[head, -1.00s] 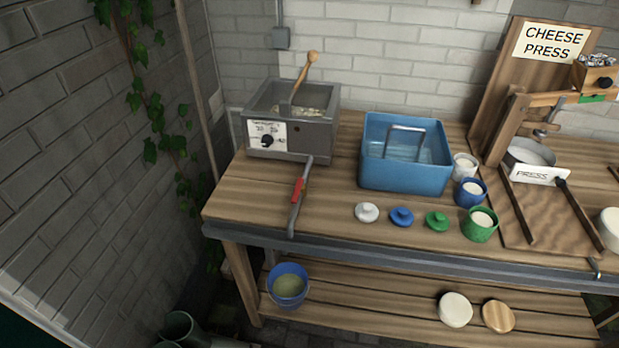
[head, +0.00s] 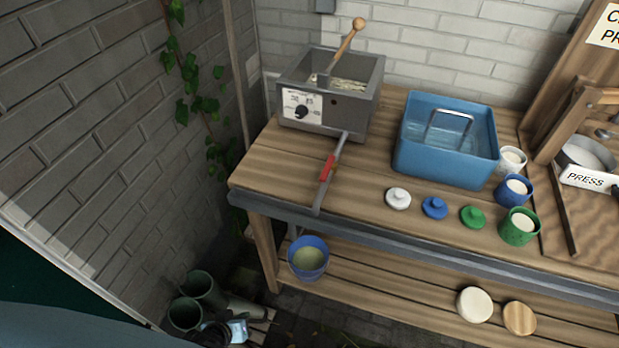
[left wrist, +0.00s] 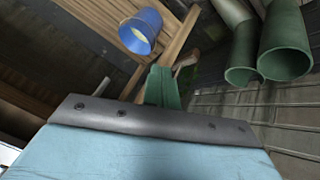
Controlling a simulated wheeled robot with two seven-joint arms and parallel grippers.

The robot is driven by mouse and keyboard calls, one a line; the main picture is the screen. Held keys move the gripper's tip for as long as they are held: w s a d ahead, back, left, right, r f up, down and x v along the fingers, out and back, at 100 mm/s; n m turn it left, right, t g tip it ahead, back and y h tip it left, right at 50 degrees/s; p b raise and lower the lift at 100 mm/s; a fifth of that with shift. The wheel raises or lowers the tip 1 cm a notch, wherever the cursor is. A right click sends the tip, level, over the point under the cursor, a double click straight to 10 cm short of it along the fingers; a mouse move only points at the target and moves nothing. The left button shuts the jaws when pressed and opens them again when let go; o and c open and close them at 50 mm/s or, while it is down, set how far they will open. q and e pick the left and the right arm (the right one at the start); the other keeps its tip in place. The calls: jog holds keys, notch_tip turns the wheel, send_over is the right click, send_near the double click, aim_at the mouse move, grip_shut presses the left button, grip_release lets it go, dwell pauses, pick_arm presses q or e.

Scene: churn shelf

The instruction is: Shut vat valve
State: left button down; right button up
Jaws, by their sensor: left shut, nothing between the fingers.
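The grey vat (head: 358,112) stands at the back left of the wooden bench, with a wooden-handled stirrer in it and a dial on its front. A grey drain pipe (head: 337,151) runs from it to the bench's front edge. The red valve handle (head: 327,168) lies along the pipe, roughly in line with it. My left gripper shows in the left wrist view with its green fingers (left wrist: 163,86) together and empty. It is low, left of the bench and well apart from the valve. In the head view its fingers are hard to make out. My right gripper is not seen.
A blue bucket (head: 308,262) stands on the lower shelf below the pipe end; it also shows in the left wrist view (left wrist: 140,32). Green tubes (head: 197,287) stand on the floor by the left brick wall. Lids (head: 435,208) and a blue tub (head: 445,155) are right of the pipe.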

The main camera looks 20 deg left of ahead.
aim_at(328, 169)
pick_arm(q)
jog(key=w+d+r+n+t+h, duration=0.1)
jog(key=w+r+n+t, duration=0.2)
jog(key=r, duration=0.7)
jog(key=w+d+r+n+t+h, duration=0.1)
jog(key=w+r+n+t, duration=0.2)
jog(key=w+r, duration=0.5)
jog(key=w+d+r+n+t+h, duration=0.2)
jog(key=w+r, duration=0.4)
jog(key=r, duration=0.8)
jog(key=shift+n+t, duration=0.8)
jog(key=shift+n, duration=0.3)
jog(key=shift+d+r, duration=0.1)
jog(key=x, duration=1)
jog(key=shift+w+b, duration=0.15)
jog(key=shift+b, duration=0.2)
jog(key=d, duration=0.2)
jog(key=shift+s+d+p, duration=0.25)
jog(key=shift+d+p, duration=0.1)
jog(key=shift+d, duration=0.6)
